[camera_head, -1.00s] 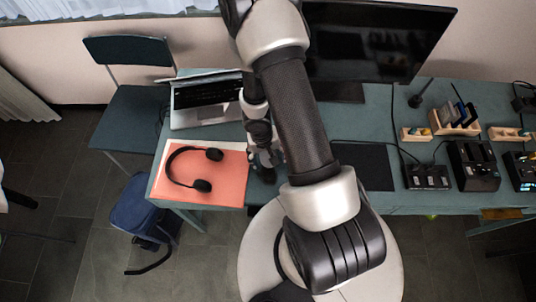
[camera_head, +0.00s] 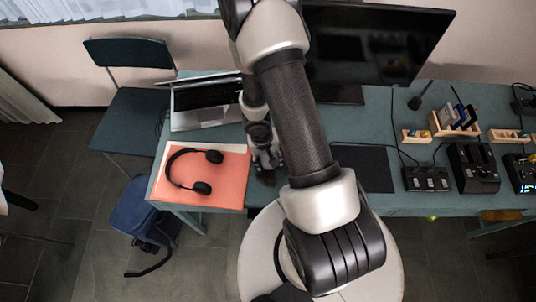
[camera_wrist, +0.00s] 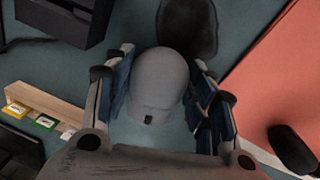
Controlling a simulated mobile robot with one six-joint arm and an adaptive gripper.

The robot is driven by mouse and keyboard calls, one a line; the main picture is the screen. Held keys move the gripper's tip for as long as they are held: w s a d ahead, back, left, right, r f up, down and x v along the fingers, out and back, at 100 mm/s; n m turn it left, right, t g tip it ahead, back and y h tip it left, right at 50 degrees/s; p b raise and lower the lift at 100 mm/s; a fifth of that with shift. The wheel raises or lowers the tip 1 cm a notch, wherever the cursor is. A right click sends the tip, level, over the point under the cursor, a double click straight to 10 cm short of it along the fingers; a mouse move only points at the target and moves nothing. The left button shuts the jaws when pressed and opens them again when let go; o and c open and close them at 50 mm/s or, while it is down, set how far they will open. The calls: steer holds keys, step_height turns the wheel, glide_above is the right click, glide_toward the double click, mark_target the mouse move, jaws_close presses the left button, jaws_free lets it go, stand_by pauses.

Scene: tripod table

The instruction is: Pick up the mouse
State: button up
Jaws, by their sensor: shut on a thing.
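The mouse (camera_wrist: 160,76) is a light grey rounded body with a small black mark, seen in the wrist view between the blue-padded fingers. My gripper (camera_wrist: 163,92) is shut on it, with a finger along each side. In the head view my gripper (camera_head: 266,163) is over the table, just right of the orange mat, partly behind my arm. I cannot make out the mouse clearly there. I cannot tell whether the mouse touches the table.
Black headphones (camera_head: 170,166) lie on the orange mat (camera_head: 225,183). An open laptop (camera_head: 205,116) and a large monitor (camera_head: 365,45) stand behind. Black devices (camera_head: 472,168) and a wooden organizer (camera_head: 440,128) are at right. A dark pad (camera_head: 365,168) lies right of my arm.

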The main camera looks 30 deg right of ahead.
mark_target(268, 159)
step_height(268, 159, up, 20)
steer(key=p, duration=1.4)
steer(key=shift+d, duration=0.1)
